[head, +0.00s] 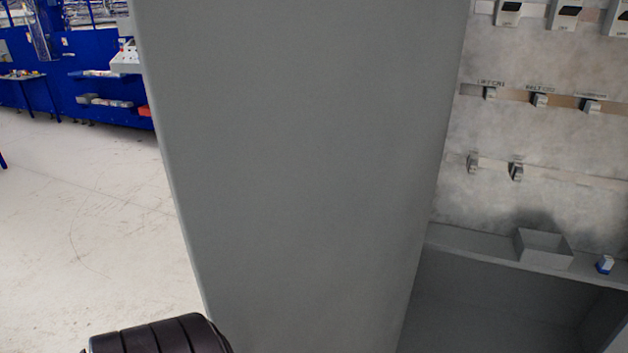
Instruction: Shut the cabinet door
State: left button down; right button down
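The cabinet door (300,160) is a large flat grey panel that fills the middle of the head view. It stands open, with its right edge beside the cabinet interior and its left edge toward the open floor. A dark ribbed part of one of my arms shows at the bottom left, in front of the door's lower left corner. Neither gripper is in view. The door's lower edge is out of the frame.
A cabinet shelf (465,243) carries a small grey open box (543,248) and a small blue and white item (605,265). Blue workbenches (100,75) stand far back at the left. The pale floor (80,210) left of the door is clear.

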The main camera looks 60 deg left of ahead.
aim_at(301, 143)
jog(key=k+j+z, duration=0.2)
jog(key=k+j, duration=0.65)
jog(key=j+z, duration=0.1)
jog(key=j, duration=0.65)
jog(key=k+j+z, duration=0.1)
jog(key=j, duration=0.6)
